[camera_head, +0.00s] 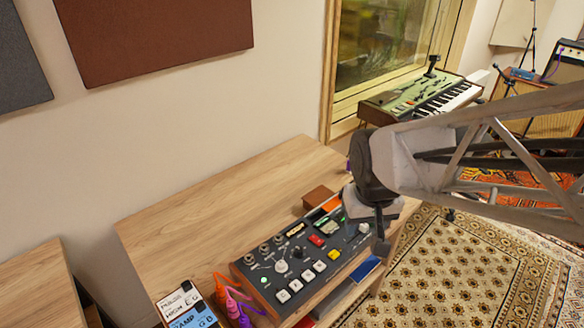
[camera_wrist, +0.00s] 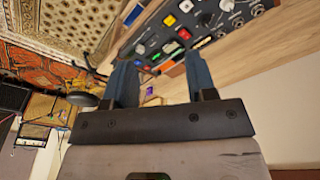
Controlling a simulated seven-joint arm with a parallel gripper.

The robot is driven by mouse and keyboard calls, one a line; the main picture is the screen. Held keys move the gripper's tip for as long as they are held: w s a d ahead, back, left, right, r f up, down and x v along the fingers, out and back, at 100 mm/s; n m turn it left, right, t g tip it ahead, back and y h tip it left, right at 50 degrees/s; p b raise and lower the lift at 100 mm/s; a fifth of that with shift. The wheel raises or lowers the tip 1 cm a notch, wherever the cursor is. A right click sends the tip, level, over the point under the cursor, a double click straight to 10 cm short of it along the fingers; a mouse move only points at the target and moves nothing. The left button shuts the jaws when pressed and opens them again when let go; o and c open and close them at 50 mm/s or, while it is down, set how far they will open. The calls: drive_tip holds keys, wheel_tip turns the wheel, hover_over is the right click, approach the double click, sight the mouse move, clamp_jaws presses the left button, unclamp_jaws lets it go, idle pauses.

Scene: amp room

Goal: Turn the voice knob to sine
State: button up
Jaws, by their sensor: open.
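A dark control panel (camera_head: 300,262) with wooden ends lies on the desk in the head view. It carries several knobs, white square buttons, and red and yellow buttons. A larger pale knob (camera_head: 282,267) sits at its left middle; I cannot read which knob is the voice knob or where it points. The panel also shows at the top of the wrist view (camera_wrist: 172,32). My gripper (camera_head: 380,235) is above the panel's right end, apart from it. In the wrist view its two fingers (camera_wrist: 162,82) are spread with nothing between them.
A small brown box (camera_head: 318,197) stands behind the panel. Coloured plugs (camera_head: 232,300) and label cards (camera_head: 188,305) are at its left. A green keyboard (camera_head: 420,97) stands by the window. A patterned rug (camera_head: 470,265) covers the floor.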

drive_tip(key=w+a+f+n+g, duration=0.1)
drive_tip(key=w+a+f+n, duration=0.1)
drive_tip(key=w+a+f, duration=0.5)
drive_tip(key=n, duration=0.2)
hover_over(281, 263)
drive_tip(key=shift+g, duration=0.3)
wheel_tip(281, 263, down, 11)
drive_tip(key=shift+a+f, duration=0.15)
drive_tip(key=shift+f, duration=3.85)
drive_tip(key=c, duration=0.9)
